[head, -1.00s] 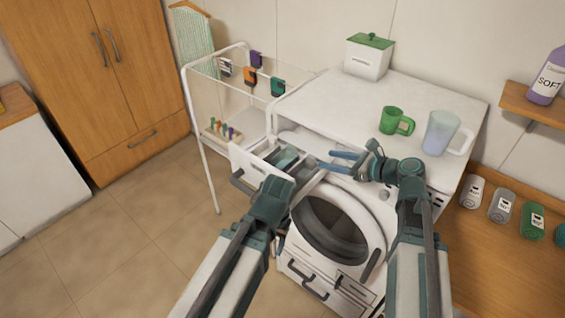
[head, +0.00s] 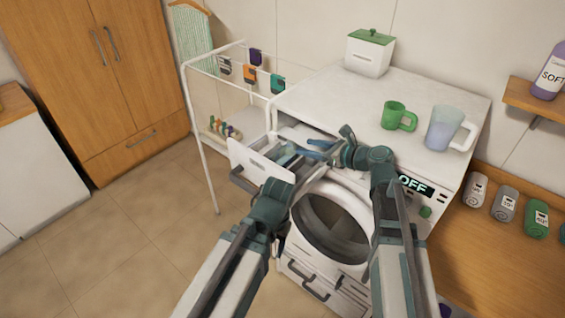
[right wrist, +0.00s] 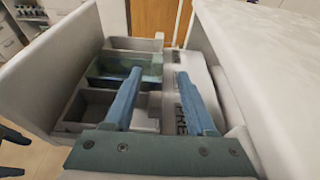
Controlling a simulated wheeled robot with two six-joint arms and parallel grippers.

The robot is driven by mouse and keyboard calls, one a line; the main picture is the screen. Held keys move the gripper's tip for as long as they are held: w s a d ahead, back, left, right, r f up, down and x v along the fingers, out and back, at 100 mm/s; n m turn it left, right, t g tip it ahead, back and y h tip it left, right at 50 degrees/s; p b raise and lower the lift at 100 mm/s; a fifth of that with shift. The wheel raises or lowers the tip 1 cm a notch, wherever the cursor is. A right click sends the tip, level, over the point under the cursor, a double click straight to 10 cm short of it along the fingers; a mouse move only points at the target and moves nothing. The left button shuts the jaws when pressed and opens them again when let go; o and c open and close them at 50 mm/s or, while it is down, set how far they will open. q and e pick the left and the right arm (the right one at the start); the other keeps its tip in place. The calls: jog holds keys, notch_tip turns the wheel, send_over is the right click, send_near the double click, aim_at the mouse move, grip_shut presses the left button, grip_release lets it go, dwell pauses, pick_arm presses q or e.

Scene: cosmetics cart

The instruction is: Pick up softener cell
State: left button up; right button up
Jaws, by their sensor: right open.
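The washing machine's detergent drawer (head: 256,163) is pulled out. In the right wrist view the drawer (right wrist: 45,75) shows several grey compartments. The softener cell appears to be the teal-lined compartment (right wrist: 108,68) between the grey ones; no label on it is readable. My right gripper (head: 304,150) is open with blue fingers over the drawer. In the right wrist view the right gripper (right wrist: 160,75) has its left finger overlapping the teal cell's right part and its right finger over the white inner edge. The left gripper (head: 268,192) is at the drawer front, its fingers hidden.
The washer top (head: 335,98) holds a green mug (head: 393,115), a frosted jug (head: 441,129) and a white box with green lid (head: 369,54). A drying rack (head: 205,150) stands close left of the drawer.

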aim_at(294, 143)
jog(key=shift+r+b+x, duration=0.2)
jog(key=shift+b+x, duration=0.4)
jog(key=shift+x, duration=2)
jog(key=shift+s+a, duration=0.1)
grip_shut()
